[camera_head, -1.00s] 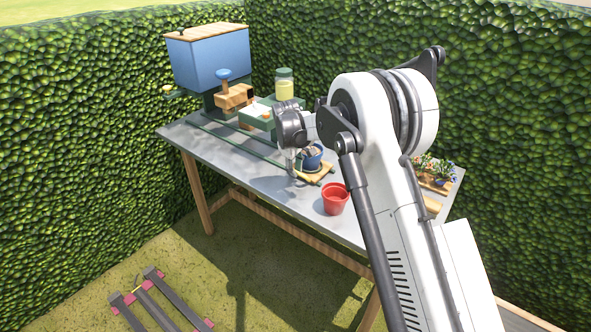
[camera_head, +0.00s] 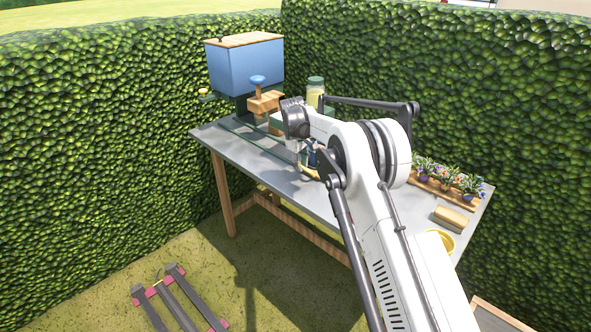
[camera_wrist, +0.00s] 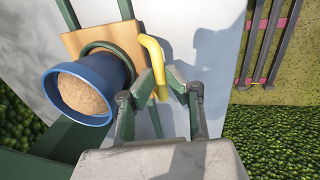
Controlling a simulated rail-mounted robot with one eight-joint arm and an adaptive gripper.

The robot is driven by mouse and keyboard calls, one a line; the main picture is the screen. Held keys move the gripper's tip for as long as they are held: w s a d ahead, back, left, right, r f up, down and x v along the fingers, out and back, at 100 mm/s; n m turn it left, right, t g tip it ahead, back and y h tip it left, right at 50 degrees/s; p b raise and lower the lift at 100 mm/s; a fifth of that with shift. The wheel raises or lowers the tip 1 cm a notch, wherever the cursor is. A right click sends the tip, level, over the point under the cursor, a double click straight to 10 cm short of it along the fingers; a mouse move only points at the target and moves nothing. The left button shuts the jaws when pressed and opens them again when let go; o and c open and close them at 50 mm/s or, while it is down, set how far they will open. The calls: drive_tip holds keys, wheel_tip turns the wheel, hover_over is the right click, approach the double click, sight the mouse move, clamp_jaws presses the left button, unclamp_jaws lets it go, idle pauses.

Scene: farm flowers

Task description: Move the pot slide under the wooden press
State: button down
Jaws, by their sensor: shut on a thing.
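The pot slide is a wooden board (camera_wrist: 104,42) on green rails with a yellow hooked handle (camera_wrist: 152,52). A blue pot (camera_wrist: 112,72) filled with brown soil stands on the board; the pot partly shows behind my arm in the head view (camera_head: 312,154). My gripper (camera_wrist: 163,84) is shut on the yellow handle at the board's side. In the head view my gripper (camera_head: 298,158) is at mid-table, largely covered by my wrist. The wooden press (camera_head: 265,102), a block with a blue knob, stands farther back along the rails, with the slide apart from it.
A blue bin (camera_head: 243,68) with a wooden lid stands behind the press. A jar (camera_head: 316,92) stands to the right. Flower pots (camera_head: 447,182), a wooden block (camera_head: 451,217) and a yellow pot (camera_head: 441,238) are at the table's right end. The front left tabletop (camera_head: 225,145) is clear.

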drive_tip(key=c, duration=1.8)
unclamp_jaws()
drive_tip(key=shift+o, duration=0.2)
wheel_tip(320, 180, up, 12)
drive_tip(key=s+a, duration=0.1)
drive_tip(key=shift+s+a, duration=0.2)
drive_tip(key=shift+s, duration=0.15)
drive_tip(key=shift+f, duration=0.15)
